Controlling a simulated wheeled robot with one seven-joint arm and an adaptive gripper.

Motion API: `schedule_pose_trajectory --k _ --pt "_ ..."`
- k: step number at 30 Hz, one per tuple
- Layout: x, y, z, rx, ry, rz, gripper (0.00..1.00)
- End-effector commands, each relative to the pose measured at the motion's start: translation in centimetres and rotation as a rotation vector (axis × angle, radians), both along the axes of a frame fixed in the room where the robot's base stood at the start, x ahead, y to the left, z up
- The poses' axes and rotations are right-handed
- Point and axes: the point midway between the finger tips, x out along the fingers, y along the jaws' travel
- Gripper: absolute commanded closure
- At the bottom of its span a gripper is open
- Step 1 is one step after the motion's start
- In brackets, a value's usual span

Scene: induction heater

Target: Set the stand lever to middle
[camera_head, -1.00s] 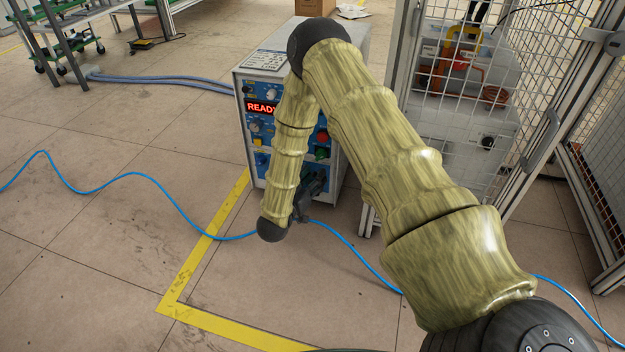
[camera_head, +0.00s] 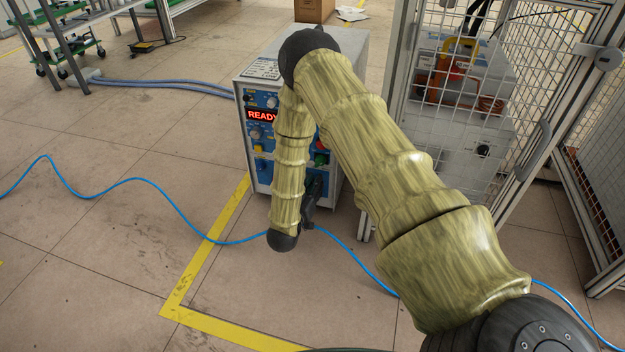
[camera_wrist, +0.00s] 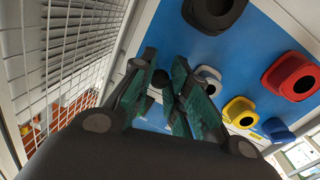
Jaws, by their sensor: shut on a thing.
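The heater cabinet (camera_head: 340,75) is a grey box with a blue front panel and a red "READY" display (camera_head: 261,115). My gripper (camera_head: 314,190) is low at the right part of this panel, partly behind my arm. In the wrist view my gripper (camera_wrist: 168,88) has its green-padded fingers close together around a small black lever-like part (camera_wrist: 158,78) on the panel. The fingers hide most of this part, so its position cannot be told.
Near the fingers in the wrist view are a grey knob (camera_wrist: 208,77), a yellow one (camera_wrist: 240,112), a red-rimmed one (camera_wrist: 293,75) and a black one (camera_wrist: 214,12). A mesh cage (camera_head: 455,130) stands close on the right. A blue cable (camera_head: 120,182) crosses the floor.

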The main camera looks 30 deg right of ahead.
Motion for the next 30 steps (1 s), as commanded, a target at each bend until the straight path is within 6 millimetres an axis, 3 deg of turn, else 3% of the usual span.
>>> schedule_pose_trajectory --k 3,30 --pt "-0.4 -0.1 0.7 -0.002 0.005 0.067 1.00" --pt "-2.3 -2.1 0.2 0.001 0.004 0.662 1.00"
